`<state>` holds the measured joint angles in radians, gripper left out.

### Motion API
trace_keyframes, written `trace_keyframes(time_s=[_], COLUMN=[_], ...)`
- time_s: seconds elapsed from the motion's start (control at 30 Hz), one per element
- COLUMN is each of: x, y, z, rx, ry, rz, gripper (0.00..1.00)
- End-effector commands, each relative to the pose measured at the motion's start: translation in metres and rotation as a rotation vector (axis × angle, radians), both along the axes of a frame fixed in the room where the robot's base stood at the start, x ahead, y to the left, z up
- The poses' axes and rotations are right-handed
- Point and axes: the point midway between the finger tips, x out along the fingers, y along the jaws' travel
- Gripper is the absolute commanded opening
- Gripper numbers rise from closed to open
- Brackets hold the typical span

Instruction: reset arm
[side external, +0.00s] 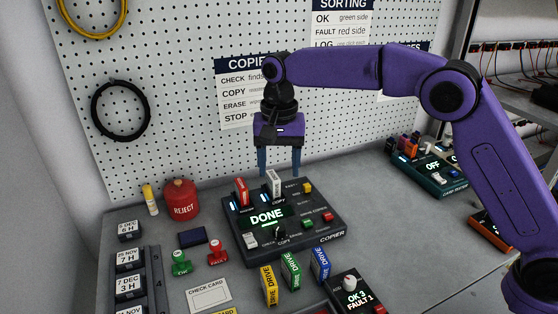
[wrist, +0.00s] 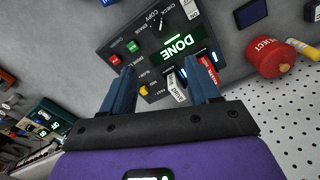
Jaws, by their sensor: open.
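My purple arm reaches in from the right in the side external view. My gripper (side external: 279,162) points down with its two blue fingers apart, above the back of the copier. Nothing is between the fingertips, which also show in the wrist view (wrist: 162,78). The dark copier (side external: 318,227) sits on the bench with its screen reading DONE (side external: 266,217). A red drive (side external: 241,191) and a white drive (side external: 273,185) stand upright in its back slots. Both drives also show near the right finger in the wrist view.
A red REJECT can (side external: 180,200) and a white-and-yellow tube (side external: 150,200) stand at left. Green (side external: 181,264) and red (side external: 217,252) stamps are in front. Yellow (side external: 268,286), green (side external: 291,271) and blue (side external: 320,265) drive boxes stand before the copier. A pegboard (side external: 185,60) rises behind.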

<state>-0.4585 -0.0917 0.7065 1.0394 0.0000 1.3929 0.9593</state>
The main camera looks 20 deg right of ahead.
Motion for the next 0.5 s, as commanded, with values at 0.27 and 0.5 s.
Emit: trace_keyframes(time_s=[0.27,0.5], x=[-0.0002,-0.0002], y=[0.0,0.0001], z=[0.0062,0.0058], rx=[0.0,0.0], ry=[0.0,0.0], rz=[0.0,0.0], gripper=[0.6,0.6])
